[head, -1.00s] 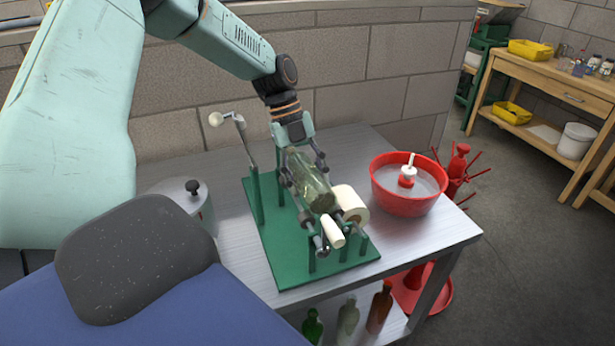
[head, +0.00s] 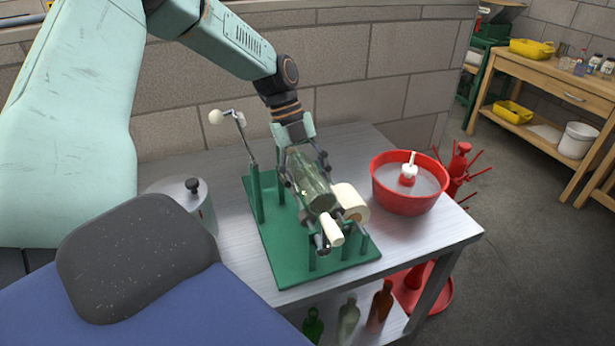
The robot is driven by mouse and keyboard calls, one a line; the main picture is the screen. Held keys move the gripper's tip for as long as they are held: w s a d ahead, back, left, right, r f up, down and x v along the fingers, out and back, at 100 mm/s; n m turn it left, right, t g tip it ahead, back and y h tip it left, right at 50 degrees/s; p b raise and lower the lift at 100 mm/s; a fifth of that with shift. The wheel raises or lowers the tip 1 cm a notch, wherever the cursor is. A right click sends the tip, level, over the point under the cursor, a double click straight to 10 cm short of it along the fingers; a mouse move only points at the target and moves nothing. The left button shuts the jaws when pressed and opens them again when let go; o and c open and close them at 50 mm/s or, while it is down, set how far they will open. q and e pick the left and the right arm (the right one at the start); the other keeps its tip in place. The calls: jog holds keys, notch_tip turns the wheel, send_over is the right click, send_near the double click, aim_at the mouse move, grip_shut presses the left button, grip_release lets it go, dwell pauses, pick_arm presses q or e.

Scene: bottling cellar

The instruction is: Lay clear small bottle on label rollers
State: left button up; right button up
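The clear small bottle (head: 314,190) is pale greenish glass and lies tilted over the label rollers, a green stand (head: 277,247) with a crank and cream rollers (head: 350,201). My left gripper (head: 309,182) comes down from above with a finger on each side of the bottle, and appears shut on it. The bottle's near end points toward the cream rollers. I cannot tell whether the bottle touches the rollers beneath it. My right gripper is not in view.
A red basin (head: 386,197) with liquid and a white-and-red brush or pump stands right of the stand. A lidded metal pot (head: 186,197) is at left. Several bottles (head: 348,318) stand on the shelf below. A wooden bench (head: 553,93) is at the far right.

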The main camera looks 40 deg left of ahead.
pick_arm(q)
jog(key=shift+o, duration=1.4)
jog(key=shift+s, duration=0.1)
jog(key=v, duration=1.1)
jog(key=shift+a+r, duration=0.2)
jog(key=shift+r, duration=0.3)
